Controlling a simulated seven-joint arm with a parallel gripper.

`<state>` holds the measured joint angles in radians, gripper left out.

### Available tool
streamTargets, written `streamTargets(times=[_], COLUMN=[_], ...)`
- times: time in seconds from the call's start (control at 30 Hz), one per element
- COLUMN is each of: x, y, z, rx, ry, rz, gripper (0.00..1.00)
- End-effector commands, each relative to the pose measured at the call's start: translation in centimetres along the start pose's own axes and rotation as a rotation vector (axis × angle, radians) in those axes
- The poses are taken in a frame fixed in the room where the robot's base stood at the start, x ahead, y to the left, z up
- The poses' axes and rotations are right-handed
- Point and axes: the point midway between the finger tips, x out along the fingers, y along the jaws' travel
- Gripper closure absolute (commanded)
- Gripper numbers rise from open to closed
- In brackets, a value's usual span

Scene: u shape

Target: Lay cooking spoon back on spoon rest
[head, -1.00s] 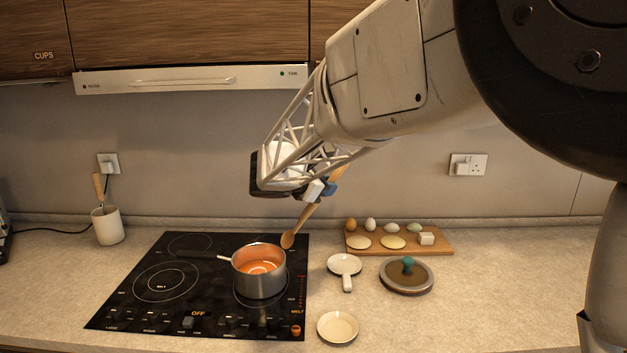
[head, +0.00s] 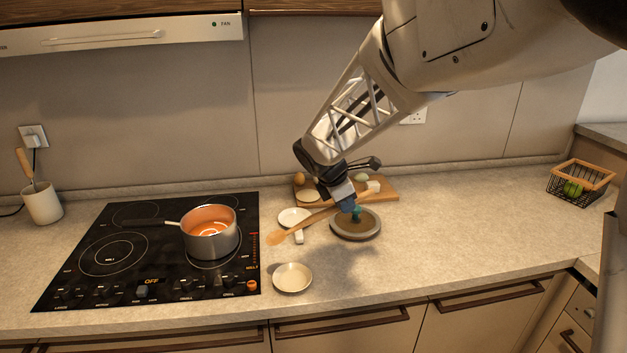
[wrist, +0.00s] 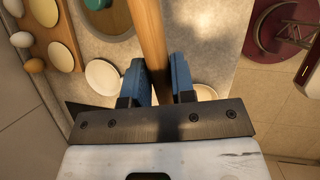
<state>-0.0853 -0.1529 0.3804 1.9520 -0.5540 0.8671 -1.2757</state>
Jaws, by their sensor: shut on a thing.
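My gripper (head: 347,203) is shut on the wooden cooking spoon (head: 312,219), above the counter just left of the glass lid. In the wrist view, the spoon's wooden shaft (wrist: 149,35) runs between the two blue fingers (wrist: 159,72). In the head view, the spoon slants down to the left, its bowl end (head: 276,239) right of the hob. A white dish with a short handle (head: 292,215), which looks like the spoon rest, sits on the counter; the spoon crosses in front of its handle. I cannot tell how high the spoon is above it.
A pot of orange soup (head: 210,243) stands on the black hob (head: 75,262). A round cream dish (head: 292,279) is at the front. The lid (head: 357,229) lies right of the white dish, with a food board (head: 385,190) behind.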

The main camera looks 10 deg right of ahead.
Motion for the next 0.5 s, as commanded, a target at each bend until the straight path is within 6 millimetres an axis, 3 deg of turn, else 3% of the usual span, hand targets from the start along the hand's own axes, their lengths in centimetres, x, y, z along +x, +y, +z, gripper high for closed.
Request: streamTargets(times=[0.3, 0.5], x=[3.2, 4.3], y=[-4.5, -6.2], z=[1.6, 2.1], rx=[0.067, 0.104], ry=[0.198, 0.28], rz=[-0.114, -0.159], gripper=[1.0, 1.0])
